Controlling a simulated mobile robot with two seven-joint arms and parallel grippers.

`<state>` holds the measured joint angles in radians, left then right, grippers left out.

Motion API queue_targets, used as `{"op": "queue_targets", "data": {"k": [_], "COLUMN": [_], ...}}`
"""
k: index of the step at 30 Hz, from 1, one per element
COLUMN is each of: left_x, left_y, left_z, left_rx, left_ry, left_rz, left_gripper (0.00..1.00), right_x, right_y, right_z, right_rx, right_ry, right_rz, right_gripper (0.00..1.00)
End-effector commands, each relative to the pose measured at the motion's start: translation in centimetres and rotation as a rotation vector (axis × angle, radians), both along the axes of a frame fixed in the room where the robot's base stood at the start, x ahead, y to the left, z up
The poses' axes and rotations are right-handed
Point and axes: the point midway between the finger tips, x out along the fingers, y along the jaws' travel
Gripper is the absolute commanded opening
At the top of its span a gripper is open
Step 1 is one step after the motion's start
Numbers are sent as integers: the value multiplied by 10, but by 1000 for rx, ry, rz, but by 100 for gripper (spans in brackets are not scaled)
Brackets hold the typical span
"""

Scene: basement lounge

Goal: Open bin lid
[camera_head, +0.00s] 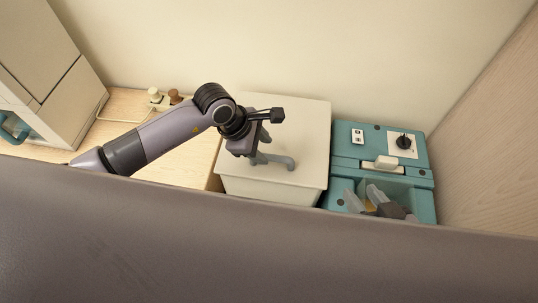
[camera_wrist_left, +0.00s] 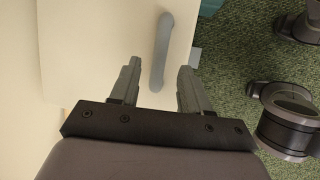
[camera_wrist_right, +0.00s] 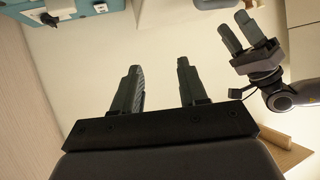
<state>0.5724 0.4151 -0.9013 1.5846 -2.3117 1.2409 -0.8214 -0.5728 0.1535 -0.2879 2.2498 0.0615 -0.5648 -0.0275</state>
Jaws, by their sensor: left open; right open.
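The bin is a cream box with a flat lid (camera_head: 300,125), in the middle of the head view. The lid looks closed. A grey bar handle (camera_head: 284,161) is on top of it; the left wrist view shows this handle (camera_wrist_left: 162,45) running lengthwise. My left gripper (camera_head: 262,150) is over the lid at the handle. Its open fingers (camera_wrist_left: 160,66) lie on either side of the handle's near end in that view; contact cannot be told. My right gripper (camera_head: 367,191) is open and empty, in front of the teal unit. Its fingers also show in the right wrist view (camera_wrist_right: 160,68).
A teal unit (camera_head: 345,165) with a black knob and a white handle stands right of the bin, next to a wooden wall (camera_head: 490,130). A wooden surface (camera_head: 125,105) and a white cabinet (camera_head: 60,105) are on the left. Green carpet (camera_wrist_left: 245,50) lies below.

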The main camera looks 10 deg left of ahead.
Motion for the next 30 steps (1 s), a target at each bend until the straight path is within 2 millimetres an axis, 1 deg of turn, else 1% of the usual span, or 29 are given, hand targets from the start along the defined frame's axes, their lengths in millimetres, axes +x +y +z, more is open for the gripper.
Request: {"op": "queue_targets", "data": {"k": [1,3,7,12,19,20,21,23,24,30], "left_x": [1,3,6,8,8,8,8,8,8,8], "left_y": [-4,-8,-14,-17,-17,-17,-17,-17,-17,-17], "left_z": [-12,-21,-34,-40,-40,-40,-40,-40,-40,-38], "left_rx": [-1,-4,-3,-5,-5,-5,-4,-4,-4,-4], "left_ry": [3,3,2,0,0,0,1,1,1,3], "left_rz": [1,2,2,2,2,2,2,2,2,2], "left_gripper": [46,46,46,46,46,37,24,4,0,0], "right_x": [1,3,4,4,4,4,4,4,4,4], "right_y": [2,5,10,12,13,13,13,13,13,13], "right_z": [-4,-5,-6,-5,-5,-5,-5,-5,-5,-4], "right_rx": [15,33,63,80,81,81,81,81,81,79], "right_ry": [-1,0,1,4,4,4,4,4,4,3], "right_rz": [3,6,12,16,17,17,17,17,17,16], "right_gripper": [43,43,43,43,43,43,43,43,43,43]}}
